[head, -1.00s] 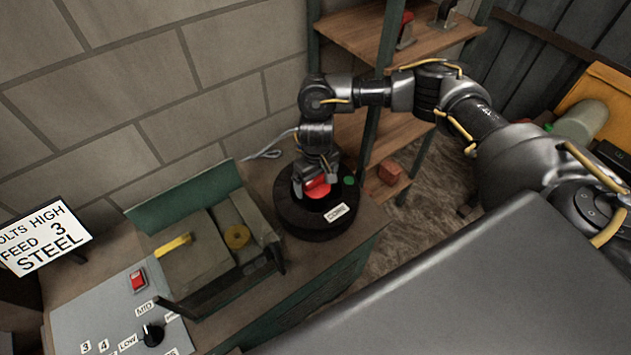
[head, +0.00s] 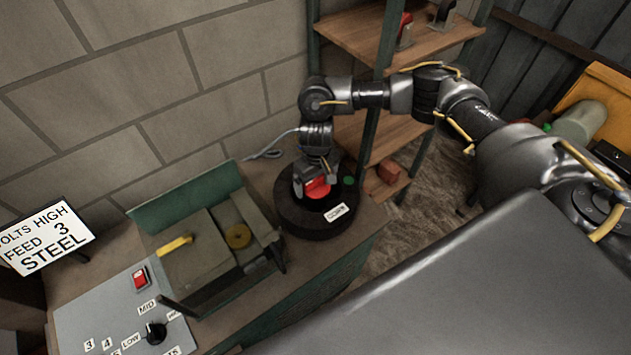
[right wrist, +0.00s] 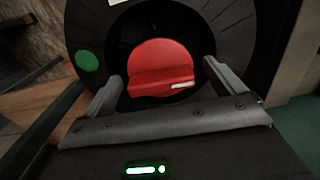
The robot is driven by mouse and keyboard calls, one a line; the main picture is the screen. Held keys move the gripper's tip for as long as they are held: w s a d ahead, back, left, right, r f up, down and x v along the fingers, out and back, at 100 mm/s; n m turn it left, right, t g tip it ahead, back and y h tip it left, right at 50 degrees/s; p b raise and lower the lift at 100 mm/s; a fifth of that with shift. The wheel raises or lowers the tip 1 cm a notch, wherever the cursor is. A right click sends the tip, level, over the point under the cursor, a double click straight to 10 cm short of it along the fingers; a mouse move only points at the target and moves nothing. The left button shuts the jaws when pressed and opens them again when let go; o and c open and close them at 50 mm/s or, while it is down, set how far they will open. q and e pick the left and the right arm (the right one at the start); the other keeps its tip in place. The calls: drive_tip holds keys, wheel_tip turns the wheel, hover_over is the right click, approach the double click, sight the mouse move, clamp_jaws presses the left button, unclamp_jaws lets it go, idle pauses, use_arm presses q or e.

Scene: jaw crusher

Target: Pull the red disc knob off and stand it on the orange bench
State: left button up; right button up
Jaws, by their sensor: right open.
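The red disc knob (head: 317,188) sits in the middle of a round black unit with a "CORE" label (head: 308,222). In the right wrist view the knob (right wrist: 160,70) shows a raised grip bar with a white mark. My right gripper (head: 320,182) is open over the knob. In the right wrist view its two fingers (right wrist: 160,85) stand on either side of the knob, with a gap visible to each side. My left gripper is out of view. I cannot identify the orange bench for sure; an orange surface (head: 592,88) shows at the far right.
A grey box with a yellow handle (head: 195,255) and a control panel (head: 110,310) lie to the left. A sign (head: 45,235) stands far left.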

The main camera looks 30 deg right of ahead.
sight(317, 179)
drive_tip(key=c, duration=1.3)
drive_tip(key=shift+r+p, duration=3)
drive_tip(key=shift+p, duration=0.55)
